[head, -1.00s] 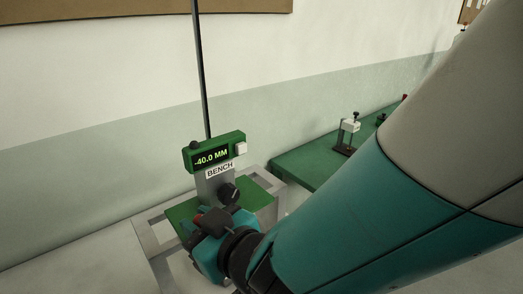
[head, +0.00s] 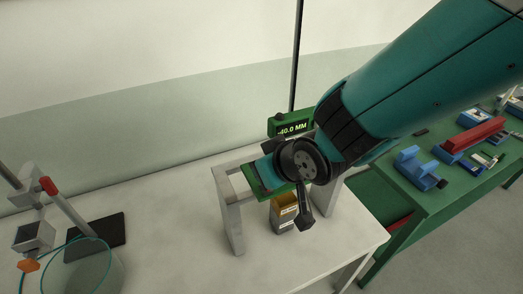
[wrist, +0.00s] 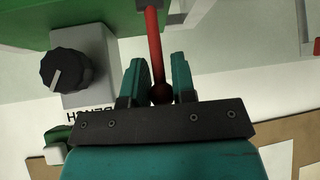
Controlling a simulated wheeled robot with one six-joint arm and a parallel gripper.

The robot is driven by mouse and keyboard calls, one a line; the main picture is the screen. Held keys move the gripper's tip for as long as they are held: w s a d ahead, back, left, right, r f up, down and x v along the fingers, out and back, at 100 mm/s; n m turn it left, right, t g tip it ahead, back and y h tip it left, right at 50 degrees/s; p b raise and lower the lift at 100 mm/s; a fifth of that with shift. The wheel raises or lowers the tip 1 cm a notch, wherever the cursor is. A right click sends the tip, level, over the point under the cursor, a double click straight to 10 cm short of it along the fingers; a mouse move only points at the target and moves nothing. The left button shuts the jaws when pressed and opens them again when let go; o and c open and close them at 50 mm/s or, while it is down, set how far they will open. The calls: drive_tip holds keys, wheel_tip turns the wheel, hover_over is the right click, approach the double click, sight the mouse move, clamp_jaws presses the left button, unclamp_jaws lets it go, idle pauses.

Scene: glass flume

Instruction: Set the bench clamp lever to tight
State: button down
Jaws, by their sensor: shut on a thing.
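The bench clamp lever (wrist: 153,40) is a thin red rod with a dark ball end in the wrist view. My gripper (wrist: 160,85) is shut on the lever's ball end, with a teal finger on either side. A black knob (wrist: 65,70) with a pale pointer line sits on a grey block left of the lever. In the head view the green display box (head: 290,127) reads -40.0 MM. My wrist covers the lever and knob there.
A stand with a red-capped rod (head: 62,205) is at left. A green table (head: 440,200) with blue holders (head: 415,168) and a red bar (head: 475,135) is at right.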

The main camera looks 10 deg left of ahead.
idle(0.4)
drive_tip(key=c, duration=1)
unclamp_jaws()
drive_tip(key=shift+w, duration=0.1)
drive_tip(key=shift+c, duration=0.2)
drive_tip(key=b+v, duration=0.4)
drive_tip(key=v, duration=1.3)
drive_tip(key=shift+r+b, duration=0.25)
drive_tip(key=shift+b, duration=0.05)
drive_tip(key=s+d+f+m+g+h+b, duration=0.2)
drive_tip(key=s+d+f+g+b, duration=0.3)
drive_tip(key=d+f, duration=0.6)
drive_tip(key=s+d+b, duration=0.2)
drive_tip(key=shift+s+f+g, duration=0.35)
drive_tip(key=shift+f+g, duration=0.05)
